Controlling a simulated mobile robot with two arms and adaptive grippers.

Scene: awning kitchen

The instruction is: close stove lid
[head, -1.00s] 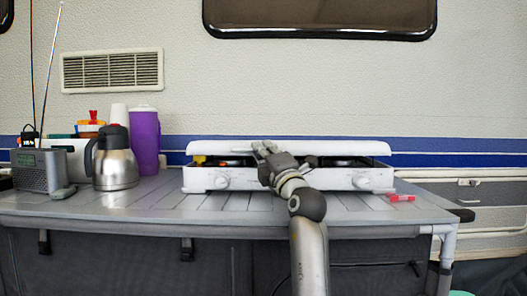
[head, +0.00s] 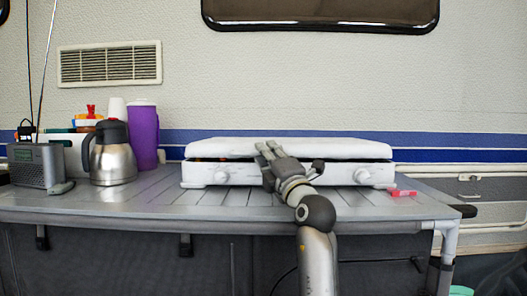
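The white camp stove (head: 215,175) stands on the grey table, its front panel with two knobs facing me. Its white lid (head: 330,150) lies low over the top, nearly flat. A thin dark gap shows under its front edge at the left. My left gripper (head: 268,153) is at the front middle of the stove, with its fingers against or just over the lid's front edge. Its fingers look spread apart, with nothing seen between them. It hides the middle of the stove's front. My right gripper is not in view.
A steel jug (head: 113,160), a purple tumbler (head: 144,135) and a grey radio (head: 37,165) stand left of the stove. A red lighter-like object (head: 403,192) lies right of it. The table (head: 130,205) is clear in front of the stove.

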